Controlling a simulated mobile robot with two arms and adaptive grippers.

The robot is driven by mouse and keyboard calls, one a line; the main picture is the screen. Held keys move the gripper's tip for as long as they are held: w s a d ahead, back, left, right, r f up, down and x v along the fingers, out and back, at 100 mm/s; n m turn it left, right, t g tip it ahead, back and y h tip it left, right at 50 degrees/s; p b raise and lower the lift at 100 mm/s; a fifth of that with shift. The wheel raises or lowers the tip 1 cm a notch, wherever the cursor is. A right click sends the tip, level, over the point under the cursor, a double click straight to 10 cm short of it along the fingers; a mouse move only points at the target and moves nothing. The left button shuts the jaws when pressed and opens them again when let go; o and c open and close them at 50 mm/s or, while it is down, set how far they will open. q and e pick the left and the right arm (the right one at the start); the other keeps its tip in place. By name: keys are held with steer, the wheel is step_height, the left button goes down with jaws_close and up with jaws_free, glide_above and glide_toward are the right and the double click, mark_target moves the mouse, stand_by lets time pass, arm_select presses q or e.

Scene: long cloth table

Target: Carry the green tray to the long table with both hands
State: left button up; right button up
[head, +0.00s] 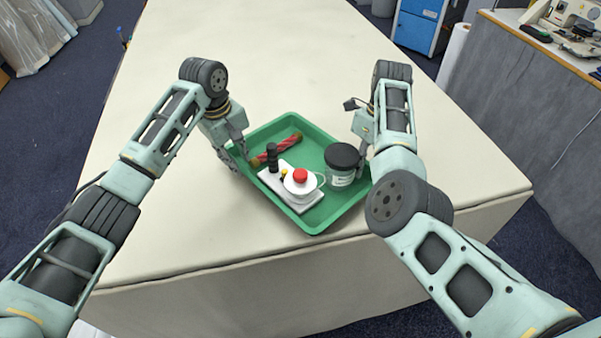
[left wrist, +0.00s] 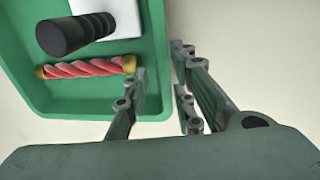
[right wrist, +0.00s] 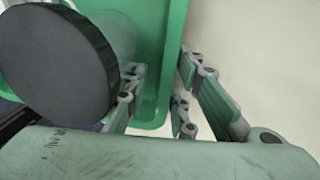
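The green tray (head: 262,130) is at the near end of the long cloth table (head: 280,50), with its near corner close to the table's front edge. It looks level, but I cannot tell whether it rests on the cloth or is just above it. The walls show between the fingers in the left wrist view (left wrist: 160,85) and right wrist view (right wrist: 165,85).
The table beyond is bare. A grey-sided counter (head: 540,110) stands at the right.

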steer(key=shift+r, duration=0.1)
arm_select(q)
step_height(320, 180, up, 10)
steer(key=shift+s+a+f, duration=0.2)
steer(key=shift+s+a, duration=0.25)
arm_select(e)
step_height(320, 180, up, 12)
steer(key=w+d, duration=0.1)
steer(key=shift+d, duration=0.1)
